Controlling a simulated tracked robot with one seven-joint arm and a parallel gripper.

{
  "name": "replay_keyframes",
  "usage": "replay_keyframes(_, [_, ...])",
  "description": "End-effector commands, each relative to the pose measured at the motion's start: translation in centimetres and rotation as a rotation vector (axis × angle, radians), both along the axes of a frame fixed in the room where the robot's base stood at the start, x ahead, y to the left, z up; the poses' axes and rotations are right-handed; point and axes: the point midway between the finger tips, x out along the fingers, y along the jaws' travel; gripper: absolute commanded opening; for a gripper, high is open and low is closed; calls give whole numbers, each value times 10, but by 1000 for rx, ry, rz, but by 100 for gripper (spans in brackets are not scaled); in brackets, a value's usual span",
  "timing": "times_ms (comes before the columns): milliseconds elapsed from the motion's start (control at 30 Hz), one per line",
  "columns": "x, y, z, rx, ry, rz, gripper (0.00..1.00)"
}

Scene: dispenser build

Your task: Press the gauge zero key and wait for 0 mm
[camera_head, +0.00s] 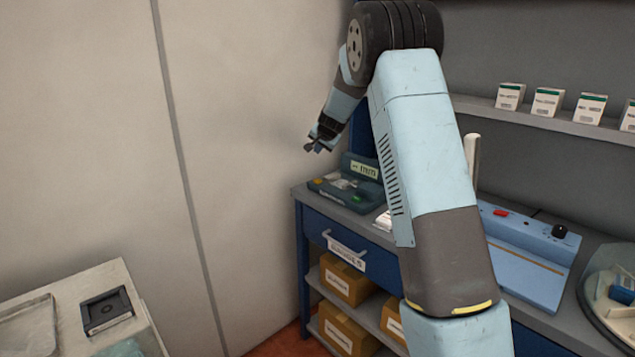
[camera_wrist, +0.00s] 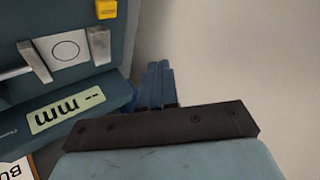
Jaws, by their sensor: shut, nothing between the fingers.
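The gauge (camera_head: 340,199) is a dark teal unit on the left end of the counter. Its pale green display (camera_head: 364,170) is too small to read in the head view. In the wrist view the display (camera_wrist: 66,110) appears upside down and shows dashes followed by "mm". A yellow key (camera_wrist: 106,9) sits at the top of the wrist view, beside a metal jaw and a white plate with a circle. I cannot read a label on it. My gripper (camera_head: 313,146) is shut and empty, above and apart from the gauge. Its blue fingers (camera_wrist: 160,86) also show in the wrist view.
A pale wall (camera_head: 250,120) stands close left of the gauge. A light blue tray device (camera_head: 525,255) is on the counter to the right. Small white boxes (camera_head: 547,101) stand on the shelf above. A side table (camera_head: 130,300) is at lower left.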

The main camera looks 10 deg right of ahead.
Motion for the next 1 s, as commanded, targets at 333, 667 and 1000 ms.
replay_keyframes(333, [0, -1, -16, 0, 2, -1, 0])
replay_keyframes(667, [-1, -1, -55, 2, 4, -2, 0])
replay_keyframes(1000, [0, -1, -84, 0, 1, 0, 0])
